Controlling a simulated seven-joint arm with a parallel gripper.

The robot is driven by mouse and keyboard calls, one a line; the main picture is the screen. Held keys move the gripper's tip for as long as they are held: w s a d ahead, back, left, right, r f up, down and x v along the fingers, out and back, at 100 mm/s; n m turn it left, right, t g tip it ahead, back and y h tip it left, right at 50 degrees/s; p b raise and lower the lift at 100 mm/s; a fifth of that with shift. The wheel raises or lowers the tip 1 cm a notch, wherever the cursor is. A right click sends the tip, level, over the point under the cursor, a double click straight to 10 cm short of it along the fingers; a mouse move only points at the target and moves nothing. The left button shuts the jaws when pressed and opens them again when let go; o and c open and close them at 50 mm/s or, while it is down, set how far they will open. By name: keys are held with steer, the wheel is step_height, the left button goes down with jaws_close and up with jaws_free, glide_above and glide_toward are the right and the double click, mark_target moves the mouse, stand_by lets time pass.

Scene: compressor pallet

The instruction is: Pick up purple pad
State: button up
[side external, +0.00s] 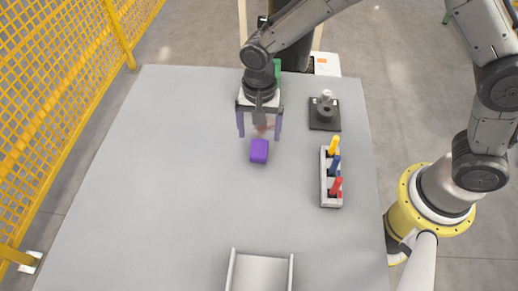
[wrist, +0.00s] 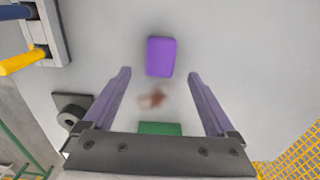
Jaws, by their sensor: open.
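The purple pad (side external: 259,151) lies flat on the grey table, near its middle. In the wrist view the purple pad (wrist: 160,57) shows whole, just beyond the fingertips and roughly centred between them. My gripper (side external: 259,137) is open, its two lilac fingers pointing down, on the far side of the pad in the side view. In the wrist view my gripper (wrist: 159,74) has nothing between its fingers. The height of the fingertips above the table is hard to tell.
A grey holder (side external: 324,190) with yellow, blue and red items stands to the right. A dark square base with a round part (side external: 324,114) is behind it. A green block (wrist: 160,129) is partly hidden by my gripper. A grey tray (side external: 260,272) is at the front. The left table is clear.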

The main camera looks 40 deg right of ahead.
mark_target(259, 146)
step_height(259, 146, down, 5)
steer(key=shift+f, duration=0.1)
stand_by(0.3)
steer(key=c, duration=1.4)
